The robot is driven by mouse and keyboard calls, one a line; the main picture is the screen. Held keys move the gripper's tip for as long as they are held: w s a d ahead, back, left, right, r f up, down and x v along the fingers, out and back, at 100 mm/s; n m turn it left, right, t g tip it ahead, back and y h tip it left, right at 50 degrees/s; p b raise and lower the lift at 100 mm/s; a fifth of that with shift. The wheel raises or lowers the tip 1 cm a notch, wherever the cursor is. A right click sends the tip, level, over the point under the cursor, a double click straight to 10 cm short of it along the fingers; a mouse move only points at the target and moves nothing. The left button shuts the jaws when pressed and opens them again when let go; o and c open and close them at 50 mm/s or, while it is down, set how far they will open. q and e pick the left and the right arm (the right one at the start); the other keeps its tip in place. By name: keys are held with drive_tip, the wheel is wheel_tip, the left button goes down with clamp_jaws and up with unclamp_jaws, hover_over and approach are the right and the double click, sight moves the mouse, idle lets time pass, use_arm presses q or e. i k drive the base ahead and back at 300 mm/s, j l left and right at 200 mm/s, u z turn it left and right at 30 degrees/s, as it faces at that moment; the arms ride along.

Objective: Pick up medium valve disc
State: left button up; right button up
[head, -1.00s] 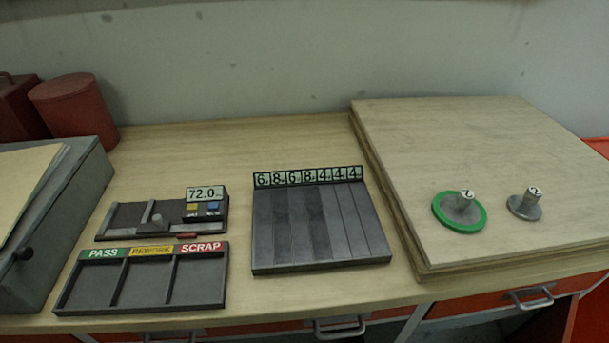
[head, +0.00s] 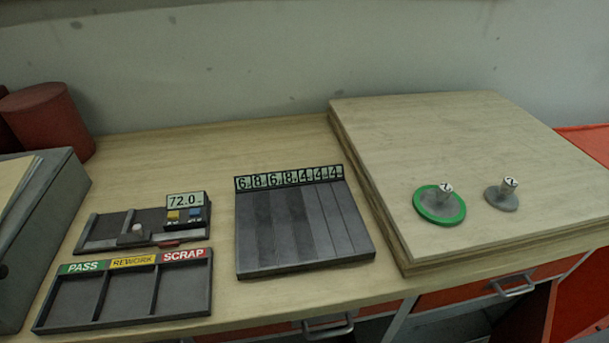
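Two disc-shaped parts stand on the raised wooden board (head: 470,140) at the right. One is a grey disc with a green rim (head: 425,211) and a short stem with a white marked top. To its right is a smaller plain grey disc (head: 502,200) with a similar stem and marked top. The two stand apart. I cannot tell from this view which one is the medium valve disc. Neither of my grippers shows in the head view.
A slotted dark rack (head: 300,235) with number labels sits mid-bench. Left of it are a gauge (head: 110,234) reading 72.0 and a tray (head: 130,322) marked PASS, REWORK and SCRAP. A grey box (head: 45,235) and red canister (head: 45,120) stand far left. The board's step edge borders the bench.

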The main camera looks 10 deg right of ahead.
sight(502, 197)
drive_tip(key=l+z, duration=0.2)
drive_tip(key=z, duration=1.3)
drive_tip(key=k+l, duration=0.1)
drive_tip(key=l, duration=0.65)
drive_tip(key=z, duration=0.05)
